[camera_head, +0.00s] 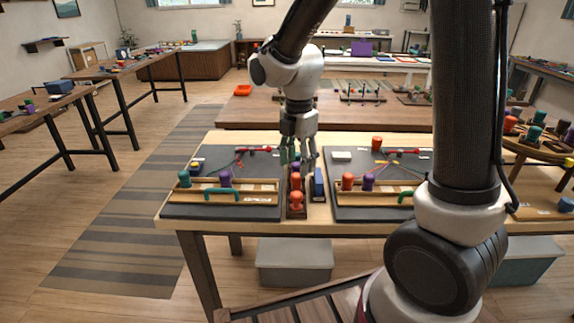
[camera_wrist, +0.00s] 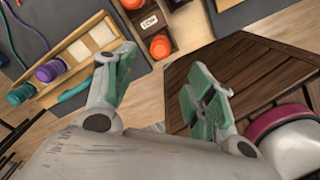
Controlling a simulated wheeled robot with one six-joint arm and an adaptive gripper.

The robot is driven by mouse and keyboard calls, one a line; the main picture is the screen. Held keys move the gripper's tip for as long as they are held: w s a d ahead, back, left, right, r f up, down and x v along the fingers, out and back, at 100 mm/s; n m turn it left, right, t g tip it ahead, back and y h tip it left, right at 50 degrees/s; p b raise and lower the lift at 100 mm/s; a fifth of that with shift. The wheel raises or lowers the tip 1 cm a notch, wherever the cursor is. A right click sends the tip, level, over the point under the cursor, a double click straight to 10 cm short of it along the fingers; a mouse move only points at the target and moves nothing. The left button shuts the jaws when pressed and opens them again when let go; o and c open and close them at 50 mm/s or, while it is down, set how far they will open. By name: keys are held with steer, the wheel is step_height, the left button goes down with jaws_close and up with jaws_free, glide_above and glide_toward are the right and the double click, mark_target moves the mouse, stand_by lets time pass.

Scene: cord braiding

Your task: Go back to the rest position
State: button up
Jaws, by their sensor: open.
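My gripper (camera_head: 298,150) hangs over the braiding table in the head view, above the gap between two dark work mats. In the wrist view my gripper (camera_wrist: 158,92) has its green-padded fingers apart, with nothing between them. Below it in the head view stands a small wooden rack (camera_head: 297,212) with orange bobbins (camera_head: 296,200). A blue block (camera_head: 319,183) stands to the right of the rack. The wrist view shows an orange bobbin (camera_wrist: 160,47) in the rack beyond the fingers, next to a label reading "LOW".
The left mat (camera_head: 205,211) bears a wooden tray with green and purple bobbins and cords. The right mat (camera_head: 343,212) bears a similar tray with orange and purple bobbins. Grey bins (camera_head: 294,262) stand under the table. A brown slatted surface (camera_wrist: 240,75) lies below the gripper.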

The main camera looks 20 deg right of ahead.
steer(key=s+d+r+m+t, duration=0.2)
steer(key=s+d+r+m, duration=0.5)
steer(key=s+m, duration=0.2)
steer(key=s+d+r+m+t, duration=0.2)
steer(key=s+d+r+m, duration=0.5)
steer(key=s+m, duration=0.3)
steer(key=d+m, duration=0.1)
steer(key=m, duration=0.3)
